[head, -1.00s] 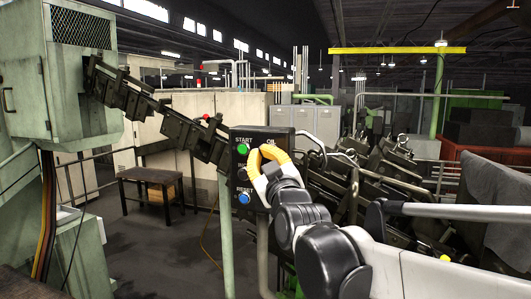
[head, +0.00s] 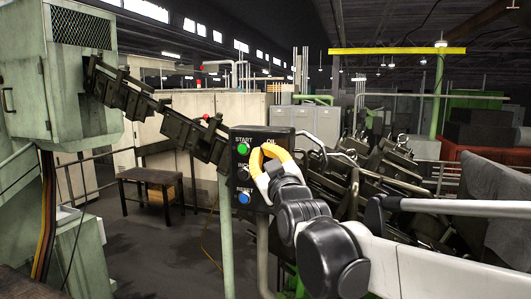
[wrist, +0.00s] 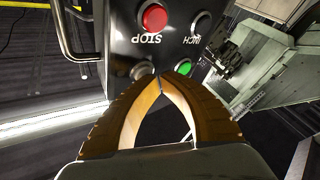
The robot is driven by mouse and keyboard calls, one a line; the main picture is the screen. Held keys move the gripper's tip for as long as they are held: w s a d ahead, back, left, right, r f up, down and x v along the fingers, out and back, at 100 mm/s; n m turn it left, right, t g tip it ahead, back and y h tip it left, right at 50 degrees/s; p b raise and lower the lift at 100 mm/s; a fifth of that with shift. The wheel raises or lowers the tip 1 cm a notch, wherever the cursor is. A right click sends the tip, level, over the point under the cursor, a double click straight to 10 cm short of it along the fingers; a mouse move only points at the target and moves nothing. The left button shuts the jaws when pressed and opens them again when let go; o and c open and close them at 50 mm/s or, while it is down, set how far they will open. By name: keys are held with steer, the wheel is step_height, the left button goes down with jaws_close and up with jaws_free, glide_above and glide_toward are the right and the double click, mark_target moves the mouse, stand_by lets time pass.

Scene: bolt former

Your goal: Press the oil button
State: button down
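The control panel (head: 262,136) is a dark box on a post, with a green START button (head: 243,149), an INCH button (head: 243,173) and a blue RESET button (head: 243,198) down its left side. The OIL label shows at the upper right; its button is hidden by my gripper in the head view. In the wrist view the panel is upside down, and a grey button (wrist: 142,70), apparently OIL, sits beside the green one. My gripper (head: 268,149) has yellow-orange fingers, tips together and empty, close in front of the panel. The fingertips (wrist: 163,77) appear just beside the grey button; contact cannot be told.
The red STOP button (wrist: 154,17) is near the fingers in the wrist view. A metal handle (wrist: 73,38) sticks out from the panel's side. A dark conveyor chain (head: 155,110) passes behind, and a small table (head: 150,178) stands at the back left.

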steer(key=shift+w+d, duration=0.15)
steer(key=shift+w, duration=0.15)
steer(key=shift+s, duration=0.15)
stand_by(0.5)
steer(key=shift+s+a, duration=0.35)
steer(key=shift+s, duration=0.35)
steer(key=s, duration=0.1)
steer(key=s+a, duration=0.1)
steer(key=s, duration=0.1)
steer(key=s+p, duration=0.1)
steer(key=shift+s+a, duration=0.3)
steer(key=shift+s, duration=0.05)
stand_by(0.4)
